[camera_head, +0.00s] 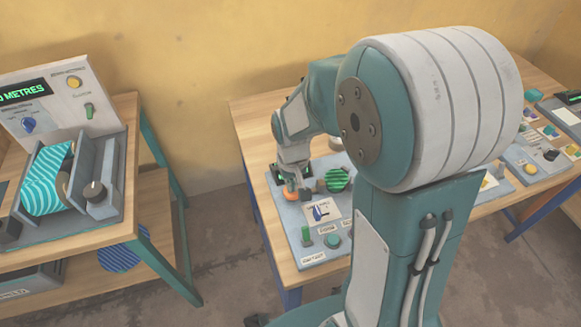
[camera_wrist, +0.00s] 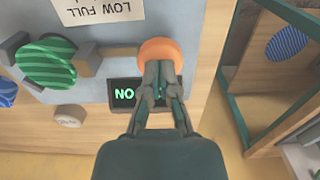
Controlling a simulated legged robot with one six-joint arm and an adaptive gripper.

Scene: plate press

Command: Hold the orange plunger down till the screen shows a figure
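The orange plunger (camera_head: 291,196) is a round knob on the grey panel of the right bench. It also shows in the wrist view (camera_wrist: 160,50). My gripper (camera_head: 292,184) points down at it. In the wrist view, my gripper (camera_wrist: 163,72) has its fingertips together over the plunger's near edge. I cannot tell whether they touch it or how far down it is. The dark screen (camera_wrist: 124,94) beside the plunger shows green letters "NO", and my fingers hide the rest. In the head view the screen (camera_head: 279,176) is small and unreadable.
A green striped disc (camera_wrist: 46,62) sits in a holder beside the plunger. A white label (camera_wrist: 98,8) reads "LOW FULL". Another bench (camera_head: 138,200) with a device stands left, across a floor gap.

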